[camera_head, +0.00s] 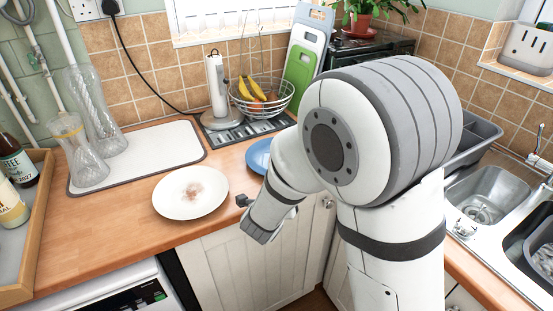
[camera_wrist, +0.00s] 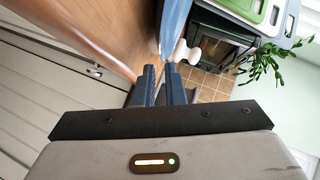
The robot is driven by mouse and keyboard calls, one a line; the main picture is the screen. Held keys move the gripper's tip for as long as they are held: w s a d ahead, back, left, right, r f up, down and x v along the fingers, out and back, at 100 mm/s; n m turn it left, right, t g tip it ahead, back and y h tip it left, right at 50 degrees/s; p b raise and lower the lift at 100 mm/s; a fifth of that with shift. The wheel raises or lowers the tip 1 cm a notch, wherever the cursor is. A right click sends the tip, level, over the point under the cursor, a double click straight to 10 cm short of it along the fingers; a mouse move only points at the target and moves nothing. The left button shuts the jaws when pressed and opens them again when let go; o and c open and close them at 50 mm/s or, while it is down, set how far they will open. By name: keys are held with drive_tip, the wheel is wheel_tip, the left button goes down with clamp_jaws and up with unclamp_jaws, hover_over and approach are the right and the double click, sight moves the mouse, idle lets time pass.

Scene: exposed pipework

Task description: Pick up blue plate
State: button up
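The blue plate (camera_head: 258,154) lies on the wooden counter, right of the white plate (camera_head: 191,192). My arm hides most of it in the head view. In the wrist view, turned on its side, the blue plate (camera_wrist: 174,28) shows nearly edge-on, just beyond the fingertips. My gripper (camera_wrist: 160,72) has its two dark fingers apart with a narrow gap, and nothing is seen held between them. In the head view my gripper (camera_head: 242,200) is near the counter's front edge, in front of the blue plate. Whether a finger touches the rim cannot be told.
A fruit basket (camera_head: 262,97) and a paper-towel holder (camera_head: 217,85) stand behind the plates. Chopping boards (camera_head: 302,60) lean at the back. Glass vessels (camera_head: 95,115) stand on a white mat at left. The sink (camera_head: 487,195) is at right.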

drive_tip(key=x, duration=0.3)
drive_tip(key=shift+w, duration=0.2)
drive_tip(key=shift+c, duration=0.2)
clamp_jaws()
